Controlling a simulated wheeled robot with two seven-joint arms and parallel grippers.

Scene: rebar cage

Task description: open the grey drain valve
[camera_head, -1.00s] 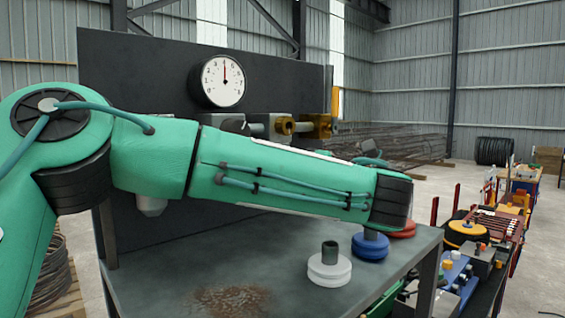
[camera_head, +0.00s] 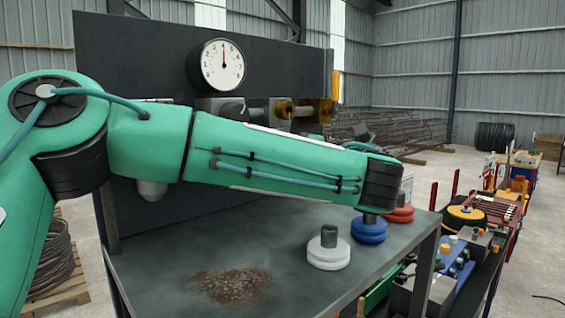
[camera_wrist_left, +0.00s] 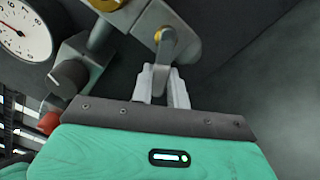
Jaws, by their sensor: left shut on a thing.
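In the left wrist view my left gripper (camera_wrist_left: 163,88) is shut on a grey lever (camera_wrist_left: 164,62), apparently the handle of the grey drain valve. The lever hangs from a grey valve body (camera_wrist_left: 158,22) with a yellow ring, and its lower end lies between the two pale fingers. In the head view my green left arm crosses in front of the panel and hides the gripper and the lever. My right gripper is in neither view.
White (camera_head: 328,250), blue (camera_head: 369,231) and red (camera_head: 400,214) round pieces stand on the bench (camera_head: 190,245). A cluttered cart (camera_head: 470,230) stands at right.

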